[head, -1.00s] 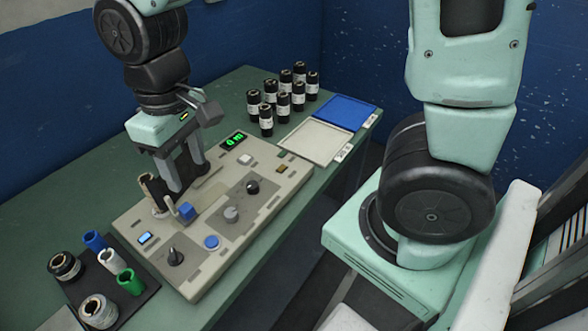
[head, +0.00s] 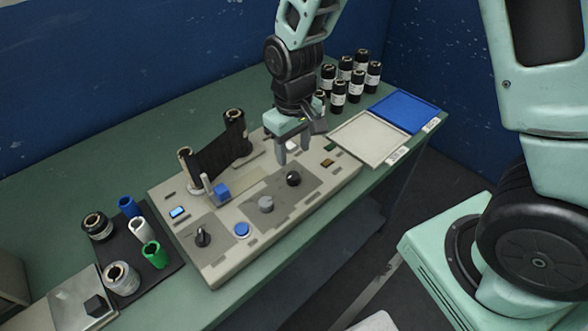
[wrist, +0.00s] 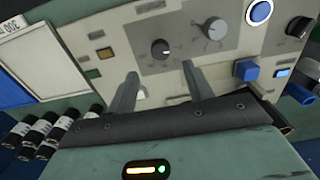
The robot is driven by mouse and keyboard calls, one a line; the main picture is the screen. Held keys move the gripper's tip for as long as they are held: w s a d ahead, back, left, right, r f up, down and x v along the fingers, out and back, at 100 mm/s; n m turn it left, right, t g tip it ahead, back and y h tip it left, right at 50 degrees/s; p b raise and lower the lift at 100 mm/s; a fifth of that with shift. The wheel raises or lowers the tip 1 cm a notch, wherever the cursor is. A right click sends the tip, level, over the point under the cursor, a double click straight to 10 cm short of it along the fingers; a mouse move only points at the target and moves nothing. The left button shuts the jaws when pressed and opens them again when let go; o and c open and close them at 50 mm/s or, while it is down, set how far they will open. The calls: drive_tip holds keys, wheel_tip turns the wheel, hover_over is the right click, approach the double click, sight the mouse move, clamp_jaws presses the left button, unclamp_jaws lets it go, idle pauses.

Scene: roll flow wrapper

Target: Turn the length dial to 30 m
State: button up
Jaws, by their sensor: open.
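The control panel (head: 225,262) lies on the green table and carries three knobs. A black knob (head: 293,178) is on its right part, a grey knob (head: 266,203) in the middle and another black knob (head: 202,237) at the left. I cannot read which is the length dial. My gripper (head: 293,156) is open and empty, pointing down just behind the right black knob. In the wrist view, that black knob (wrist: 160,48) shows beyond and between the fingertips (wrist: 160,72), with a pale pointer mark. The grey knob (wrist: 215,28) is beside it. Scale markings are too small to read.
A blue block (head: 221,191) and blue button (head: 241,230) are near the knobs. Several black rolls (head: 338,97), a white tray (head: 368,138) and a blue tray (head: 405,112) stand right.

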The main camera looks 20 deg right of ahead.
sight(293, 175)
wheel_tip(293, 175, down, 8)
drive_tip(key=shift+r, duration=0.1)
idle(0.4)
drive_tip(key=c, duration=1)
